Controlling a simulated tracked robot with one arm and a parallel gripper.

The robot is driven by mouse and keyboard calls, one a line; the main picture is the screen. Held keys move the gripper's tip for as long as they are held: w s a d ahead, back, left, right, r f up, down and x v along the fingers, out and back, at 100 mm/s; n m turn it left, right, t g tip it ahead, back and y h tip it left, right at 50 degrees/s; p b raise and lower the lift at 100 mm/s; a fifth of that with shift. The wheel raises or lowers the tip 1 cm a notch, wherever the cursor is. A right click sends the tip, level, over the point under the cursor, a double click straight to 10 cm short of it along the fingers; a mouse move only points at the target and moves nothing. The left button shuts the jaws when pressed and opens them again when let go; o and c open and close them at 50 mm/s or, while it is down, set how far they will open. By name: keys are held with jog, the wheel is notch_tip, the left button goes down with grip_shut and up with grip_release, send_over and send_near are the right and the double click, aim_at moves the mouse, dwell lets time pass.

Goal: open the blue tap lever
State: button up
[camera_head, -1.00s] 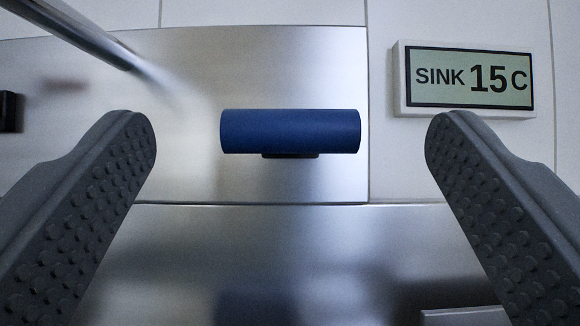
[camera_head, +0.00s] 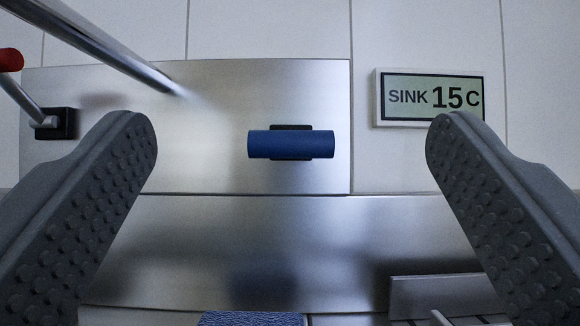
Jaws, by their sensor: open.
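The blue tap lever (camera_head: 290,145) is a short horizontal blue cylinder in front of a small dark mount on a brushed metal panel (camera_head: 220,100). The fingers do not appear to touch the lever.
A metal pipe (camera_head: 90,45) slants in at upper left. A red-tipped lever (camera_head: 10,60) on a dark mount sits at far left. A sign reading "SINK 15 C" (camera_head: 390,88) is on the tiled wall. A blue item (camera_head: 250,319) and a metal edge (camera_head: 445,296) show below.

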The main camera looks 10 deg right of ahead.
aim_at(291, 143)
jog(key=shift+w+d+r, duration=0.1)
jog(key=shift+d+r, duration=0.1)
jog(key=c, duration=0.9)
jog(key=shift+w+d+r+m+g+h+p, duration=0.2)
jog(key=shift+d+r+m+g+h+p, duration=0.4)
jog(key=shift+d+r+m+g+h, duration=0.35)
grip_shut()
notch_tip(291, 143, up, 6)
jog(key=s+a+f+n+g+y+p, duration=0.1)
jog(key=s+a+n+g+y+p, duration=0.15)
jog(key=g+y+p, duration=0.35)
jog(key=w+d+f+h+b, duration=0.1)
jog(key=w, duration=0.5)
jog(key=w+d+f+h+b, duration=0.1)
jog(key=w+f, duration=0.1)
jog(key=w, duration=0.4)
jog(key=shift+w+d+f+m+g, duration=0.15)
jog(key=shift+d+f+m+g, duration=0.1)
jog(key=shift+m+g, duration=0.1)
